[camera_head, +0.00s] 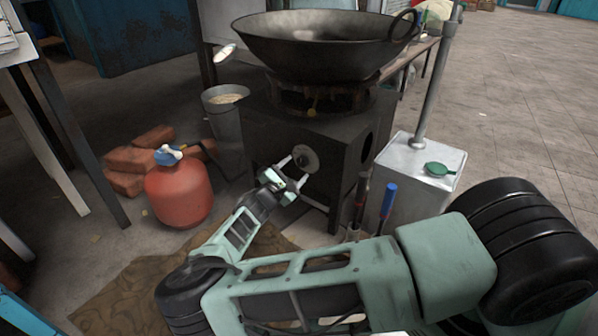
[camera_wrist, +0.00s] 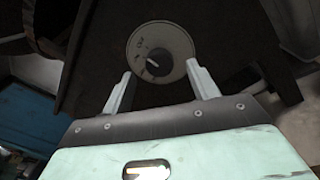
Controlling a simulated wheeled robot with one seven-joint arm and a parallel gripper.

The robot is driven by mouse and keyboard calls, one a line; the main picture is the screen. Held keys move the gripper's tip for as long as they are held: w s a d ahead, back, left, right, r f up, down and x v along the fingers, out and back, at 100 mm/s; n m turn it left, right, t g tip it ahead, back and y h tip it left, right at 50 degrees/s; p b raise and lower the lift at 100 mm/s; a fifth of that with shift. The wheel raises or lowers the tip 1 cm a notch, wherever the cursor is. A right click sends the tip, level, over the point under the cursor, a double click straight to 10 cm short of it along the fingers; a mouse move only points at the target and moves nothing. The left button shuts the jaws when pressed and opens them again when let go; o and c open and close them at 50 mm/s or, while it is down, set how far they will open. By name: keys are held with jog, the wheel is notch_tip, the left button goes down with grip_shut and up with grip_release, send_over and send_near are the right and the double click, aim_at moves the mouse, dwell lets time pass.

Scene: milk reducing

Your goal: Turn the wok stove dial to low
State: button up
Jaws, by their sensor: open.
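The wok stove (camera_head: 325,128) is a dark metal box on legs with a large black wok (camera_head: 325,48) on top. Its dial (camera_head: 305,158) is a round grey plate with a dark knob on the stove's front. In the wrist view the dial (camera_wrist: 160,53) shows a white pointer line and small markings too small to read. My gripper (camera_head: 294,170) is open in front of the dial. In the wrist view its two fingers (camera_wrist: 160,78) stand at the lower left and lower right of the plate. I cannot tell whether they touch it. The knob is not between closed fingers.
A red gas cylinder (camera_head: 180,192) and brick stack (camera_head: 137,160) stand left of the stove, with a metal bucket (camera_head: 226,115) behind. A white box (camera_head: 414,165) with a green lid and a pole is on the right. A blue-handled tool (camera_head: 388,200) stands near the stove's right front.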

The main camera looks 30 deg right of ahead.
aim_at(301, 163)
jog(key=shift+b+x, duration=0.45)
jog(key=shift+x, duration=1.1)
jog(key=c, duration=1)
